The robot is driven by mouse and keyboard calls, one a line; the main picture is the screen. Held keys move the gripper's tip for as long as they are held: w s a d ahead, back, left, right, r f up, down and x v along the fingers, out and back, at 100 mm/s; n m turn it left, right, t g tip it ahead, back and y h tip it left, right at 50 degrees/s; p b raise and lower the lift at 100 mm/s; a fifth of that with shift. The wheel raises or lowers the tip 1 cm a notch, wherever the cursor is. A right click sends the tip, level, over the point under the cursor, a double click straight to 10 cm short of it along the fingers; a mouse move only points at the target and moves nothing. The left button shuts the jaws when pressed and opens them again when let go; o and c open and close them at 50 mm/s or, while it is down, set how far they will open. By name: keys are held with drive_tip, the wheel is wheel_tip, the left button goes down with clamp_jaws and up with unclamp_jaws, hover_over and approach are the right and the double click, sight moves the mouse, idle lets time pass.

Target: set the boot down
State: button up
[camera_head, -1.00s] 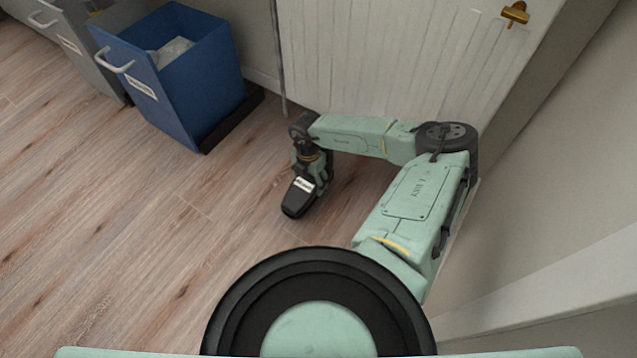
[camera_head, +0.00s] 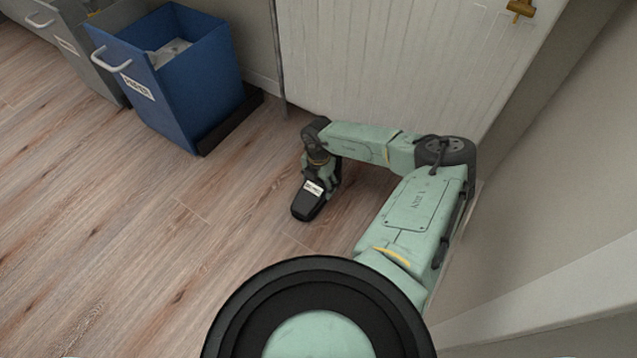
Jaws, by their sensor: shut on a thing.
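The boot (camera_head: 307,208) is a black shape with a white label on top, near the middle of the camera_head view. Its rounded end points toward the lower left. My gripper (camera_head: 324,184) points down at the end of my arm and is shut on the boot's upper part. The fingertips are mostly hidden by the wrist and the boot. The boot is at or close above the wooden floor (camera_head: 215,250); I cannot tell whether its sole touches.
A blue paper bin (camera_head: 175,105) stands at the upper left, beside a grey bin (camera_head: 72,50). A white panelled door (camera_head: 390,65) with a brass handle (camera_head: 521,9) is behind my arm. A pale wall (camera_head: 560,160) is at right. Floor to the left is clear.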

sight(318, 181)
drive_tip(key=o, duration=1.7)
drive_tip(key=shift+o, duration=0.2)
drive_tip(key=shift+r, duration=0.1)
wheel_tip(318, 181, up, 12)
drive_tip(key=p, duration=0.3)
drive_tip(key=shift+p, duration=0.35)
